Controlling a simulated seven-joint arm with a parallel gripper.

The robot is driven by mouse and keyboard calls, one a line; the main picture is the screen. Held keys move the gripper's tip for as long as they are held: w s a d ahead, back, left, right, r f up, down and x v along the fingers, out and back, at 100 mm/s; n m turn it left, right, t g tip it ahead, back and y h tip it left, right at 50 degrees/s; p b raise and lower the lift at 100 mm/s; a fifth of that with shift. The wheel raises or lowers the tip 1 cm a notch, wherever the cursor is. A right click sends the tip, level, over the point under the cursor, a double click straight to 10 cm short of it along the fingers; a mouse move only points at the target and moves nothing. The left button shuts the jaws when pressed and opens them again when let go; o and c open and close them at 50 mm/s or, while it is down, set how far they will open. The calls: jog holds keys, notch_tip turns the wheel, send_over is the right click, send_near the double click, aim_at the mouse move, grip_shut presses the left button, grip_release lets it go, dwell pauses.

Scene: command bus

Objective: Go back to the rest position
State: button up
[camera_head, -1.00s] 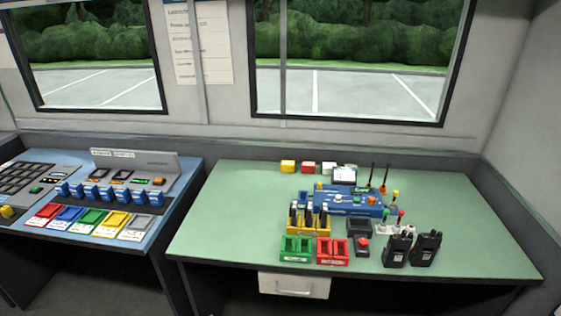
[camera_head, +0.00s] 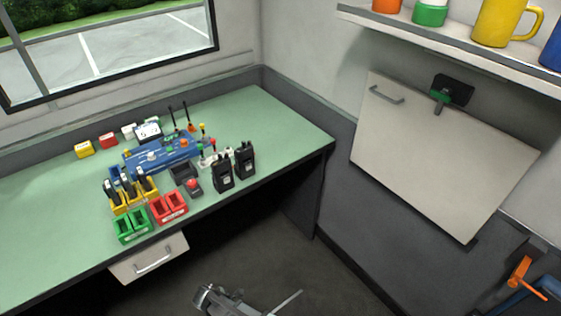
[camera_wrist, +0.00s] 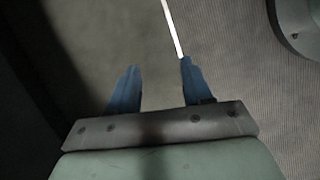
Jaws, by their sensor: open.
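My gripper (camera_wrist: 158,65) shows in the wrist view as two blue fingers standing well apart, with nothing between them. Below the fingers is bare floor, plain on the left and textured on the right. A thin pale strip runs down to the right fingertip; I cannot tell whether it touches it. In the head view, part of my arm shows low at the bottom edge, in front of the desk and clear of it. The fingers cannot be made out there.
The green desk (camera_head: 262,118) at left carries a blue console (camera_head: 160,154), green bins (camera_head: 133,229), red bins (camera_head: 169,208) and black radios (camera_head: 222,173). A drawer (camera_head: 150,258) hangs beneath. At right are a shelf (camera_head: 440,42) with mugs, a tilted pale panel (camera_head: 430,150) and an orange handle (camera_head: 519,273).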

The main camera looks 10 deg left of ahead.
jog(key=d+m+g+h, duration=0.1)
jog(key=d+m+g, duration=0.7)
jog(key=d, duration=1.8)
jog(key=s+d+r+m+g+y, duration=0.2)
jog(key=s+d+r+m+y, duration=0.1)
jog(key=s+d+m, duration=1)
jog(key=shift+s+d+m, duration=0.2)
jog(key=shift+d+m, duration=1.5)
jog(key=shift+m, duration=0.2)
